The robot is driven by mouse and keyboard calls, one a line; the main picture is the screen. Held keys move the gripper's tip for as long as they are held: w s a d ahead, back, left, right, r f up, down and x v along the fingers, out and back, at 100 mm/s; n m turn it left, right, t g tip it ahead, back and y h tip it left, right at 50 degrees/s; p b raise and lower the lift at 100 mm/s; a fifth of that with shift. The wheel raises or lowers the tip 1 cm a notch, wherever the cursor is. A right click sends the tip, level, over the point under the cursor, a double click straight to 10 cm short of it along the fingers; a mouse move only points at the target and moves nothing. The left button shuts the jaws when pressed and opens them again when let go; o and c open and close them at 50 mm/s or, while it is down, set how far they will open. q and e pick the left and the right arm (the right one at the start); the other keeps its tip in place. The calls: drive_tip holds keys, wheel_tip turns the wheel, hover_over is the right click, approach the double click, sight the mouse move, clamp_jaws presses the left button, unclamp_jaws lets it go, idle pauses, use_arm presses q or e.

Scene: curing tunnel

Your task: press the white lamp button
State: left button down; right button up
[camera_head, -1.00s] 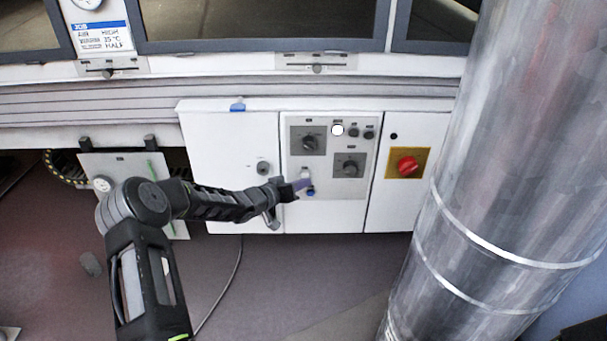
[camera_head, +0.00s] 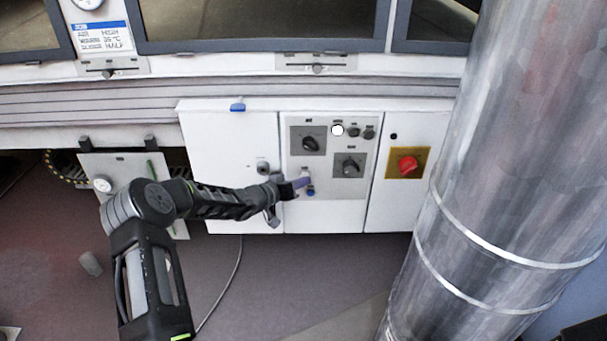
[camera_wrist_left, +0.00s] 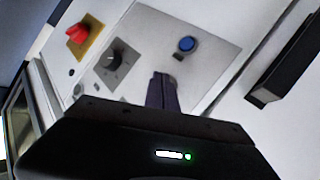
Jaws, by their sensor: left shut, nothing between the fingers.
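The control panel (camera_head: 340,185) on the white cabinet carries a bright white round lamp (camera_head: 337,130) at its upper middle. A small pale button (camera_head: 305,173) shows above a blue button (camera_head: 310,191) at the panel's lower left. I cannot tell from the picture which of the two white ones the task names. My left gripper (camera_head: 303,183) is shut and empty, its purple fingertips in front of the panel by the pale button. Contact cannot be told. In the left wrist view the shut fingers (camera_wrist_left: 161,90) point at the panel beside the blue button (camera_wrist_left: 187,44). My right gripper is not in view.
A red switch on a yellow plate (camera_head: 408,164) is to the right. A large metal duct (camera_head: 490,170) blocks the right side. A black handle (camera_wrist_left: 283,68) shows in the wrist view.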

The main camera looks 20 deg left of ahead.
use_arm(q)
drive_tip(key=shift+w+a, duration=0.15)
drive_tip(key=shift+w, duration=0.2)
idle(0.5)
drive_tip(key=shift+s, duration=0.1)
drive_tip(key=shift+s+d, duration=0.3)
drive_tip(key=shift+s, duration=0.35)
drive_tip(key=shift+d, duration=0.1)
drive_tip(key=s, duration=0.1)
drive_tip(key=s+d, duration=0.1)
drive_tip(key=s, duration=0.1)
drive_tip(key=s+d+p, duration=0.1)
drive_tip(key=shift+s, duration=0.25)
idle(0.3)
idle(0.4)
